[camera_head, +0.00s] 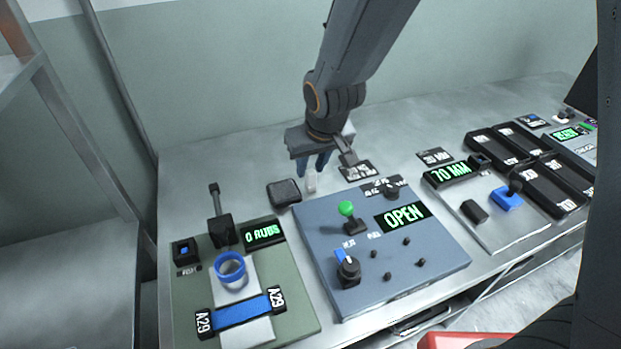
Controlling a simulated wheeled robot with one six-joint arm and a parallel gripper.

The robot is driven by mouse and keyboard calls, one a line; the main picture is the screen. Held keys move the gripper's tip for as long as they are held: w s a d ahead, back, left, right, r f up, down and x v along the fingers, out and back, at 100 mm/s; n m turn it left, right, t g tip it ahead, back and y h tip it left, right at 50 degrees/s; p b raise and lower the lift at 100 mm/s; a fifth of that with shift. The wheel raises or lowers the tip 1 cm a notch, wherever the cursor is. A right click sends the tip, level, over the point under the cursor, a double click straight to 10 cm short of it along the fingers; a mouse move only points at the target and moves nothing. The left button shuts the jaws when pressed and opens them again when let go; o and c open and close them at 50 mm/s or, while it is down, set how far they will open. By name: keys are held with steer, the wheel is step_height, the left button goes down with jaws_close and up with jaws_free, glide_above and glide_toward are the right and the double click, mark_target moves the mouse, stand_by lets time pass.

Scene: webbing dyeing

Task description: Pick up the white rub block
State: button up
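A small white block (312,183), which looks like the rub block, is on the grey metal bench just behind the blue-grey panel. My gripper (312,170) points down over it from behind. Its two dark blue fingers stand apart, with the block's top close below or between their tips. Whether the fingers touch the block is too small to tell. The lower part of the block shows clear of the fingers.
A dark pad (284,193) lies left of the block. The blue-grey panel (430,262) with a green knob and OPEN display is in front. A green board (190,305) with blue webbing stands front left. A 70 MM station (525,228) is to the right.

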mark_target(311, 173)
steer(key=x, duration=0.3)
steer(key=b+x, duration=0.1)
steer(key=shift+s+d+f, duration=0.2)
steer(key=shift+d+f, duration=0.05)
steer(key=shift+f, duration=0.15)
steer(key=shift+r, duration=0.1)
jaws_close()
steer(key=shift+r, duration=0.1)
